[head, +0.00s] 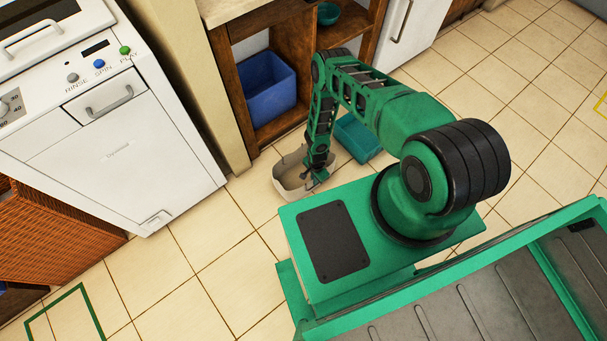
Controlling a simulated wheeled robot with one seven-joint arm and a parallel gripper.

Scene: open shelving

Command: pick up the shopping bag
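A cream, open-topped container that looks like the shopping bag (285,184) stands on the tiled floor in front of the wooden shelving. My green arm reaches down to it. My gripper (314,179) is at the bag's right side, over or at its rim. The arm's last link hides part of the bag. The fingers are too small and dark to tell whether they are open, or whether they touch the bag.
A teal box (358,140) stands on the floor just right of the bag. The wooden shelving (292,118) behind holds a blue bin (268,88) and a green bowl (328,13). A white washing machine (120,160) stands left. Floor tiles (215,235) front-left are clear.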

